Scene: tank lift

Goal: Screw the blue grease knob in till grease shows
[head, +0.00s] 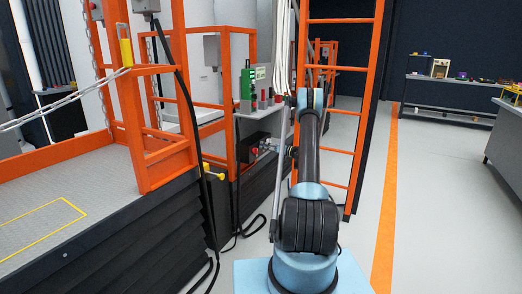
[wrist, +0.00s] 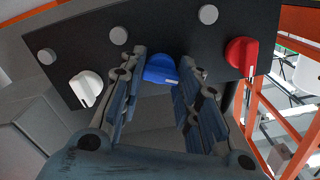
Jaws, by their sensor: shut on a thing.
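The blue grease knob (wrist: 160,70) sits on a dark panel (wrist: 180,30) in the wrist view, between a white knob and a red knob. My gripper (wrist: 163,75) has one finger on each side of the blue knob and is shut on it. The fingers hide parts of the panel beside the knob, and the knob's lower side is partly out of sight. The panel face that shows around the knob is plain black. In the head view my arm stands in front of the work area, and I cannot make out the blue knob there.
A white knob (wrist: 86,88) is left of my fingers and a red knob (wrist: 241,55) is close on the right. Several grey round caps line the panel. In the head view, an orange ladder (head: 340,69) stands beside my arm, and orange framing (head: 155,160) is at left.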

